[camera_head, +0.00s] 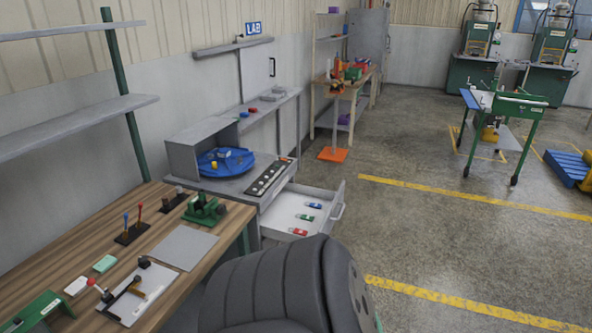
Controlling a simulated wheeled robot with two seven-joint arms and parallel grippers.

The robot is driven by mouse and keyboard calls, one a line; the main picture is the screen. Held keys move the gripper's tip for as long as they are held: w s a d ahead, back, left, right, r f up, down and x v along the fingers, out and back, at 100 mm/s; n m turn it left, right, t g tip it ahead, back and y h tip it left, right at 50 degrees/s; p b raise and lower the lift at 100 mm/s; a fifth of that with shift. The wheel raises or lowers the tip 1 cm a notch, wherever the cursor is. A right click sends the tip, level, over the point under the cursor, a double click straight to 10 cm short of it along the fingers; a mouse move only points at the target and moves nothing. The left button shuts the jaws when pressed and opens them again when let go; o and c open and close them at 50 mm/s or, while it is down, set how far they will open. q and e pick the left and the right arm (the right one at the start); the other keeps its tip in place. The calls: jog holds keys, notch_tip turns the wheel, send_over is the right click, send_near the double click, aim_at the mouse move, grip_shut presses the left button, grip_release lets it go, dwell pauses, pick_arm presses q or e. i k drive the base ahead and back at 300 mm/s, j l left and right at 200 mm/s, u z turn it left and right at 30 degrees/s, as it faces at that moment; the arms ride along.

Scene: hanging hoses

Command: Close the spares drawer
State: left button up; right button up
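The spares drawer (283,208) stands pulled out toward the right from a grey cabinet. Its front panel (334,200) carries a bar handle (338,212). Inside lie a blue (314,205), a green (305,217) and a red (298,231) small part, spaced apart on the pale floor of the drawer. A dark ribbed part of my own body fills the bottom middle and covers the near corner of the drawer. Neither of my grippers shows.
The cabinet top holds a blue round tray (226,162) and a black strip (267,177). A wooden workbench (40,240) with tools and a grey mat (183,247) stands at left. An orange-footed post (332,155) is farther back. Open floor lies right of the drawer.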

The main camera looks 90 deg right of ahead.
aim_at(275, 221)
jog(key=z, duration=3.1)
